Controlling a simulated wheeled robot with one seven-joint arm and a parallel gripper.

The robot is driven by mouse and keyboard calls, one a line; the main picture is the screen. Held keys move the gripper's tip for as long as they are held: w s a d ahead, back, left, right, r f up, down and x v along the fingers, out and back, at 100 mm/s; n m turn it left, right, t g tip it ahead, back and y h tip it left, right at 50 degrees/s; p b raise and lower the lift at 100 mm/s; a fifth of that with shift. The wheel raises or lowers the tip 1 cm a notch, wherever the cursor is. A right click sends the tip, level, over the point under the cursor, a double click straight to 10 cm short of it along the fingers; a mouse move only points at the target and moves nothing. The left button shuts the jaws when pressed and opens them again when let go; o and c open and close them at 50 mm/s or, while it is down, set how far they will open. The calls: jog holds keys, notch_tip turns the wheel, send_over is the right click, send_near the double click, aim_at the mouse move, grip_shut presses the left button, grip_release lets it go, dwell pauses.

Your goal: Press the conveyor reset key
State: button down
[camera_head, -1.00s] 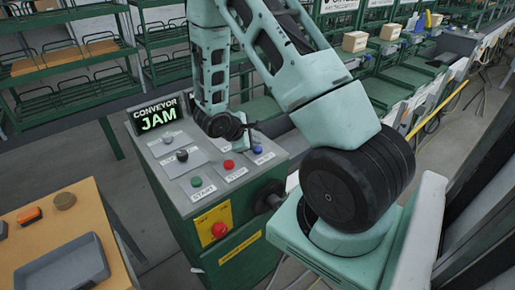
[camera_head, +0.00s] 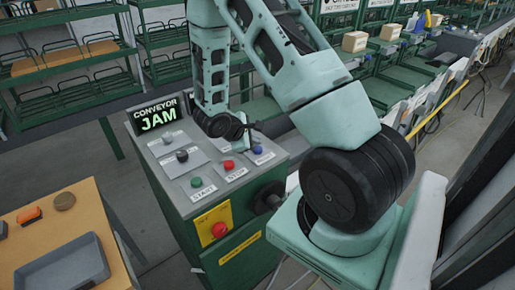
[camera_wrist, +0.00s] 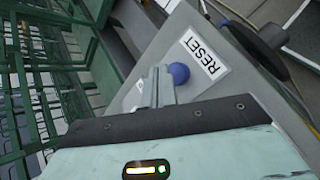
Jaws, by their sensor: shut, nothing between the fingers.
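The conveyor reset key is a round blue button (camera_head: 258,150) near the back right of the grey sloped panel top. In the wrist view the blue button (camera_wrist: 180,73) sits beside a white label reading RESET (camera_wrist: 203,53). My gripper (camera_head: 249,136) is shut and empty, close to the blue button on its far side in the head view. In the wrist view its fingers (camera_wrist: 160,84) are together just left of the button. I cannot tell whether they touch it. A display (camera_head: 158,115) on the panel reads CONVEYOR JAM.
A red stop button (camera_head: 229,165), a green start button (camera_head: 196,182) and a black knob (camera_head: 182,155) share the panel top. A red emergency button (camera_head: 219,230) is on its front. A wooden table (camera_head: 48,217) with a grey tray stands at left.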

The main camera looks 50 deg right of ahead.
jog(key=shift+f, duration=0.1)
dwell(0.3)
jog(key=shift+f+b, duration=0.35)
jog(key=shift+b, duration=0.35)
jog(key=shift+f+b, duration=0.55)
jog(key=shift+b, duration=0.2)
dwell(0.5)
jog(key=shift+r, duration=0.1)
jog(key=shift+r+p, duration=0.5)
jog(key=shift+r, duration=0.4)
jog(key=shift+r+p, duration=1.5)
jog(key=shift+r, duration=1.05)
